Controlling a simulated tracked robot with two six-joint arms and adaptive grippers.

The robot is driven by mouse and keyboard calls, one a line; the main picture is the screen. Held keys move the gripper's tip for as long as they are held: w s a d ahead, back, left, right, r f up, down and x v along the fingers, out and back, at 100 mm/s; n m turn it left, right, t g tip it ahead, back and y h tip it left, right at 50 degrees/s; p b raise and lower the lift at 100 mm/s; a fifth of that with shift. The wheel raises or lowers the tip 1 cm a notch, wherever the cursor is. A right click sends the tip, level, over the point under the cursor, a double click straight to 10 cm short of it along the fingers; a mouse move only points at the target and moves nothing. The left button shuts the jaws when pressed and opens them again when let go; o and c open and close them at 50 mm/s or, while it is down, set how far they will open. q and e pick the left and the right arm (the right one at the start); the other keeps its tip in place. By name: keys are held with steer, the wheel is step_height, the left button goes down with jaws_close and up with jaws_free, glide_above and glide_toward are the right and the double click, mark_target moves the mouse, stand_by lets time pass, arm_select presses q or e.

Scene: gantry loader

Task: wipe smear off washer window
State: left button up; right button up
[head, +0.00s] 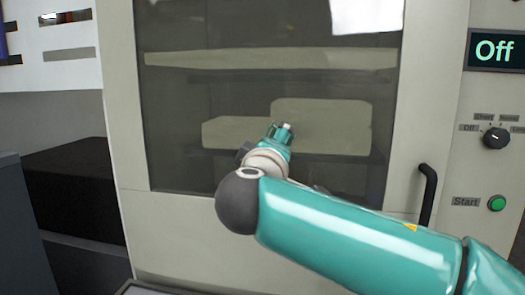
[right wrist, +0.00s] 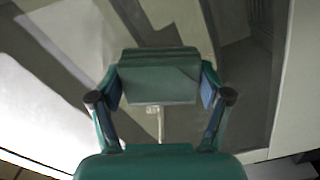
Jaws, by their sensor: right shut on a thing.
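The washer window (head: 180,110) is a dark glass pane in a beige washer door, with pale shapes visible through or reflected in it. My right gripper (head: 283,130) is in front of the lower middle of the window in the head view. In the right wrist view, my right gripper (right wrist: 160,90) is shut on a dark grey-green block (right wrist: 158,75), held between its two fingers, with glass behind it. I cannot tell whether the block touches the glass. No smear can be clearly told from the pale patches; my arm hides part of the lower window. My left gripper is not in view.
The door has a black handle (head: 428,195) at its right. Right of it are a display reading Off (head: 495,50), a rotary knob (head: 496,138) and a green Start button (head: 497,203). A dark cabinet (head: 75,185) stands at the left.

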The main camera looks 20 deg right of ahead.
mark_target(335, 139)
steer(key=shift+w+a+p, duration=0.25)
steer(key=shift+w+a, duration=0.25)
steer(key=shift+a, duration=0.25)
steer(key=shift+w+a+p, duration=0.2)
steer(key=shift+w+a, duration=0.3)
steer(key=shift+a, duration=0.25)
steer(key=shift+r+p, duration=0.65)
steer(key=shift+r, duration=0.25)
steer(key=shift+s+d+f+b, duration=0.15)
steer(key=shift+s+d+b, duration=0.3)
steer(key=shift+d+b, duration=0.25)
steer(key=shift+s+d+b, duration=0.55)
steer(key=shift+s+d, duration=0.05)
steer(key=shift+d, duration=0.3)
steer(key=shift+s+d+b, duration=0.65)
steer(key=shift+d+b, duration=0.05)
steer(key=shift+d, duration=0.2)
steer(key=shift+s+d+b, duration=0.45)
steer(key=shift+d, duration=0.25)
steer(key=shift+s+d+b, duration=0.4)
steer(key=shift+s+d, duration=0.05)
steer(key=shift+d, duration=0.25)
steer(key=shift+s+d+b, duration=0.5)
steer(key=shift+s+d, duration=0.25)
steer(key=shift+d, duration=0.35)
steer(key=shift+s+d+b, duration=0.45)
steer(key=shift+s+d, duration=0.3)
steer(key=shift+d, duration=0.35)
